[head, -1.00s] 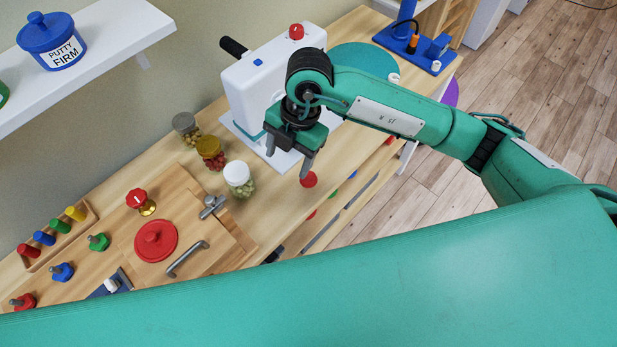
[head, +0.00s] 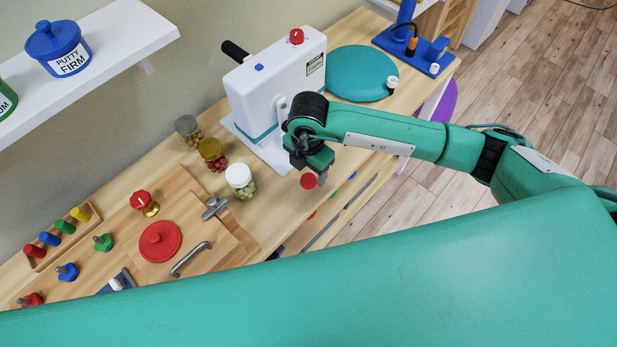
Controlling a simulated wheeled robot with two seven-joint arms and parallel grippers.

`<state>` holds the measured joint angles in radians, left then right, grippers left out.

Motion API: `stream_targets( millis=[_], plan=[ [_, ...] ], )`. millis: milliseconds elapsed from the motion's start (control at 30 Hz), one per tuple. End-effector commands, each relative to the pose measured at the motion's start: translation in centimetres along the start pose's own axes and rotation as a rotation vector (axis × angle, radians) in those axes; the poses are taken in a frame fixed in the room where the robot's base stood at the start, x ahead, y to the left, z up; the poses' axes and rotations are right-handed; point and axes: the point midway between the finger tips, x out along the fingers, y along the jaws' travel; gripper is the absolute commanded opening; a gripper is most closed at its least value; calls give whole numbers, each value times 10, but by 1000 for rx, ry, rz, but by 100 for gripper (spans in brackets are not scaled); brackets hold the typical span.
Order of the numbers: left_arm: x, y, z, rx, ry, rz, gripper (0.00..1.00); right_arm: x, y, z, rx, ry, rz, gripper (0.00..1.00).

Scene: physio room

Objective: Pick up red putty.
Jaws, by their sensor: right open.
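The red putty (head: 307,182) is a small round red lump on the wooden bench top near its front edge. My right gripper (head: 311,171) is open and points down just above and behind the putty, with one fingertip close to its right side. Whether the fingers touch it I cannot tell. The putty's upper right edge is partly hidden by the gripper. My left gripper is not in view.
A white machine (head: 275,85) with a black handle stands behind the gripper. Several lidded jars, one white-capped (head: 240,180), stand to the left. A teal disc (head: 361,73) lies behind right. A wooden board (head: 190,208) with knobs lies at left.

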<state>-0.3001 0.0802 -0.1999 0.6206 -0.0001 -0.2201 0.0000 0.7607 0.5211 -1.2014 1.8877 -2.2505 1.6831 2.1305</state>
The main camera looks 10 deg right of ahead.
Motion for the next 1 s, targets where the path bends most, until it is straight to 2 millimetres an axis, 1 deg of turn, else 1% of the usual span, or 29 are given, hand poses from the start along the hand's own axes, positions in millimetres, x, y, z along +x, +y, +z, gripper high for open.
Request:
stream_targets(
  millis=[33,100,233,333,500,533,667,700,767,1000],
  plan=[
    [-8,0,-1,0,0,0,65,5,-1,0,1,-1,-5,66],
    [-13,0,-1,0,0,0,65,16,-1,0,2,0,-5,66],
    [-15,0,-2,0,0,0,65,33,0,0,1,0,-2,66],
    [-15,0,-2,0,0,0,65,38,0,0,0,0,-1,66],
    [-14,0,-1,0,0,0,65,39,0,0,0,1,0,66],
    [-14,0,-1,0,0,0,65,39,0,0,0,1,0,64],
    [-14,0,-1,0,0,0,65,38,0,0,0,1,0,38],
    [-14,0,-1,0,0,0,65,38,0,0,0,1,0,30],
    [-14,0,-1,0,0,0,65,38,0,0,0,1,0,19],
    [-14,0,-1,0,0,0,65,38,0,0,0,1,0,17]
  ],
)
